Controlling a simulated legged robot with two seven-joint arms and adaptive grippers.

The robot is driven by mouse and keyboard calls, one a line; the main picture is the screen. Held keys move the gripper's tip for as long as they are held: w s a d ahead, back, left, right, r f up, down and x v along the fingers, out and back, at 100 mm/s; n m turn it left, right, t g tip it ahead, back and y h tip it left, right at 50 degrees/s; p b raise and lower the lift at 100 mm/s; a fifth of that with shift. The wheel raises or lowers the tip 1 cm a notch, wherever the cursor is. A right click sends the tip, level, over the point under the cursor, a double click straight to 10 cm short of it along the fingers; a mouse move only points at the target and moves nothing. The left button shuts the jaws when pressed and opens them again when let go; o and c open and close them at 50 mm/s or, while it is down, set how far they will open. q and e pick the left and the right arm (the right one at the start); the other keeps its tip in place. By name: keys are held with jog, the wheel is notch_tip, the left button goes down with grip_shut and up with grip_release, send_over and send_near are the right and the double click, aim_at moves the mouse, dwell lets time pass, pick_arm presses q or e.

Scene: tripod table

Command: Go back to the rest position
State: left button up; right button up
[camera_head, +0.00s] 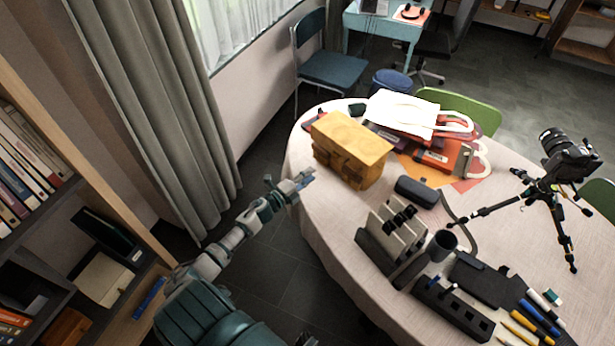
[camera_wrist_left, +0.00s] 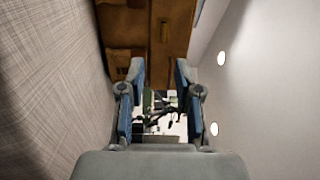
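My left gripper (camera_head: 303,182) is at the left edge of the round table (camera_head: 299,157), to the left of and a little below the wooden box (camera_head: 350,148) in the head view. In the left wrist view my left gripper (camera_wrist_left: 158,108) has its two blue-padded fingers apart, with nothing held between them. The brown wooden box (camera_wrist_left: 150,30) shows beyond the fingertips there, apart from them. My right gripper does not show in either view.
A camera on a tripod (camera_head: 555,185) stands on the table's right side. Bags (camera_head: 405,112), a dark case (camera_head: 416,191), a rack (camera_head: 392,232), a mug (camera_head: 441,245) and several pens crowd the table. A bookshelf (camera_head: 40,190) and curtain (camera_head: 160,100) are at left.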

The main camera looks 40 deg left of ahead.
pick_arm(q)
jog(key=shift+s, duration=0.15)
dwell(0.4)
jog(key=s+d+f+n+g+y, duration=0.3)
jog(key=s+d+f+n+g, duration=0.15)
jog(key=s+n, duration=0.25)
jog(key=s+d+f+n+g+y, duration=0.2)
jog(key=s+d+f+n+g, duration=0.1)
jog(key=s+d+f+n, duration=0.3)
jog(key=s+d+n+g+h, duration=0.15)
jog(key=s+d+g, duration=0.35)
jog(key=s, duration=0.5)
jog(key=s+d+n+g+h, duration=0.1)
jog(key=s+d+n+g, duration=0.15)
jog(key=s+d, duration=0.65)
jog(key=s+a+f, duration=0.1)
jog(key=s+f, duration=0.1)
jog(key=f, duration=0.8)
jog(key=s+f, duration=0.3)
jog(key=f, duration=0.8)
jog(key=s+a+f+g, duration=0.1)
jog(key=s+f, duration=0.2)
jog(key=f, duration=0.7)
jog(key=shift+a+f, duration=0.15)
jog(key=shift+a, duration=0.2)
